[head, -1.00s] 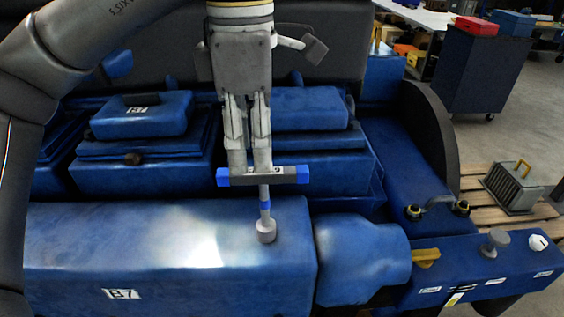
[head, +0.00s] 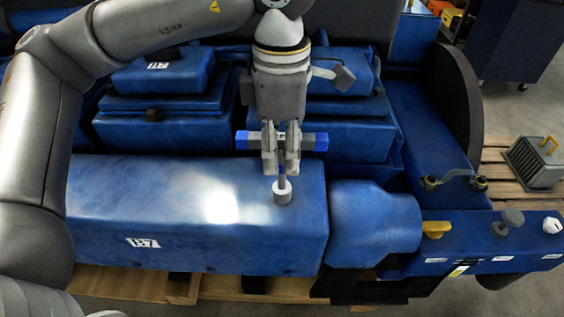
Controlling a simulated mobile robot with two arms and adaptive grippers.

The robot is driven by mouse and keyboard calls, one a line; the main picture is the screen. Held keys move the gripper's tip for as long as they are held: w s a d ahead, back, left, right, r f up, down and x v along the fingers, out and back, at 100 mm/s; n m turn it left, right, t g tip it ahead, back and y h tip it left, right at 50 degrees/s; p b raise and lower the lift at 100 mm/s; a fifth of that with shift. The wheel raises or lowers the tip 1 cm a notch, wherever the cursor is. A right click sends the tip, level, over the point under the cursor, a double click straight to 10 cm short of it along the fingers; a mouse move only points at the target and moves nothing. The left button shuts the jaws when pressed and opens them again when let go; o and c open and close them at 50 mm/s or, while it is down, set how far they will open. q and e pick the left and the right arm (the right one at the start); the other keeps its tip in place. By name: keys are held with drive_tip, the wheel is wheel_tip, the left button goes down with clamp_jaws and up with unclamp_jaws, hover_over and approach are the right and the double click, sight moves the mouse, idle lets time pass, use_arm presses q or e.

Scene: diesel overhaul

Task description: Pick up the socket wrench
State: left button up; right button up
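The socket wrench (head: 314,141) has a dark T-handle with blue ends, a short shaft and a grey socket. It stands upright with its socket on the top of the blue block marked B7 (head: 120,210). My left gripper (head: 281,166) points down at the wrench's middle. Its fingers cover the centre of the handle, one on each side of the shaft, with only a narrow gap between them. I cannot tell whether they press on the wrench. My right gripper is not in view.
Blue engine covers (head: 160,75) rise behind the block. To the right are a blue rounded part (head: 375,220), a yellow handle (head: 436,229) and a grey knob (head: 512,217). A grey caged box (head: 535,162) sits on a wooden pallet at the far right.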

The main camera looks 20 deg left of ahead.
sight(282, 170)
use_arm(q)
drive_tip(key=shift+s+f, duration=0.1)
drive_tip(key=shift+f, duration=1.05)
clamp_jaws()
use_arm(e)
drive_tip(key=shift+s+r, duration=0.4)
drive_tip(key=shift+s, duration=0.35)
